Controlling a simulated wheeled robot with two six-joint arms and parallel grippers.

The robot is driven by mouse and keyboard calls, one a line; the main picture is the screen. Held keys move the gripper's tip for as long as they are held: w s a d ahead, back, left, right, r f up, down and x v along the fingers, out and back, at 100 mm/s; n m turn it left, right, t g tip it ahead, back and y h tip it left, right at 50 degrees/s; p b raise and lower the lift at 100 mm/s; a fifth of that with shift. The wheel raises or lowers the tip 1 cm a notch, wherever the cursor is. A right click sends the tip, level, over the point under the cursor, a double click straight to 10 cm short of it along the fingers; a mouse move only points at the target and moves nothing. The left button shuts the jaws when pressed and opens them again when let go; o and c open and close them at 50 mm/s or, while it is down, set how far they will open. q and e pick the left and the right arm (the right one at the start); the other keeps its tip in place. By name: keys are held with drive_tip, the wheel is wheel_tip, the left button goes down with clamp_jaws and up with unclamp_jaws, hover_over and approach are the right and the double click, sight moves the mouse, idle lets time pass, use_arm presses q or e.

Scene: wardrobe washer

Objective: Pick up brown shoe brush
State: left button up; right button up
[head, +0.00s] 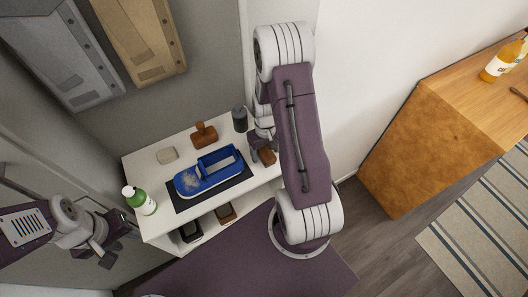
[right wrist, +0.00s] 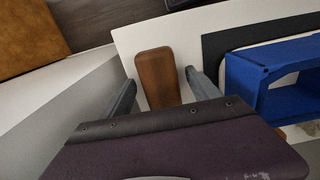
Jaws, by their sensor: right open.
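A brown wooden brush (right wrist: 158,78) lies on the white shelf top in the right wrist view, between the two fingers of my open right gripper (right wrist: 160,82). Gaps show on both sides of it, and its near end is hidden by my gripper body. In the head view the brush (head: 267,156) shows partly beside my right gripper (head: 262,146), at the right end of the shelf top. My left gripper (head: 104,246) is at the lower left, away from the shelf; its finger gap is unclear.
A wooden cabinet (head: 430,150) stands right.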

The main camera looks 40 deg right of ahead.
sight(265, 151)
drive_tip(key=shift+s+a, duration=0.1)
drive_tip(key=shift+s, duration=0.05)
drive_tip(key=shift+f, duration=0.2)
idle(0.3)
drive_tip(key=c, duration=1.5)
wheel_tip(265, 151, up, 11)
drive_tip(key=shift+f+p, duration=0.2)
drive_tip(key=shift+p, duration=0.3)
drive_tip(key=o, duration=0.4)
drive_tip(key=shift+c, duration=0.9)
